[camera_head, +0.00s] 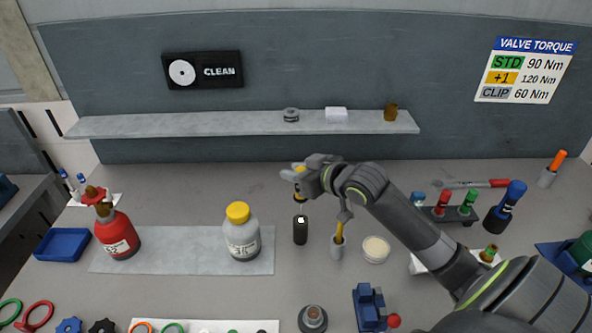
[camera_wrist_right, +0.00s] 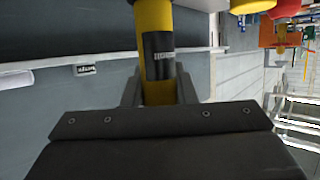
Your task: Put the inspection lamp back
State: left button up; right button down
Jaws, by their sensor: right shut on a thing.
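My right gripper (camera_head: 299,178) is shut on the inspection lamp (camera_wrist_right: 153,18), a yellow cylinder with a black patch. In the head view the lamp shows only in part, with its dark lower end (camera_head: 299,197) below the fingers. It hangs roughly upright above a small black cylindrical stand (camera_head: 300,235), apart from it. A bright spot shows on the stand's top. In the right wrist view the lamp's lower part is hidden behind the gripper body. My left gripper is not in view.
A grey cup with a yellow-handled tool (camera_head: 337,246) stands just right of the stand, with a round dish (camera_head: 376,249) beyond. A yellow-capped bottle (camera_head: 242,236) and a red bottle (camera_head: 117,238) stand left on a grey mat. A shelf (camera_head: 230,122) runs behind.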

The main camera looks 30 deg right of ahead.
aim_at(296, 195)
jog(key=shift+f+b, duration=2.25)
jog(key=shift+f, duration=1.7)
jog(key=c, duration=1.1)
grip_release()
jog(key=shift+r, duration=0.15)
notch_tip(296, 195, up, 6)
jog(key=p, duration=0.6)
jog(key=shift+p, duration=0.35)
jog(key=shift+f, duration=0.2)
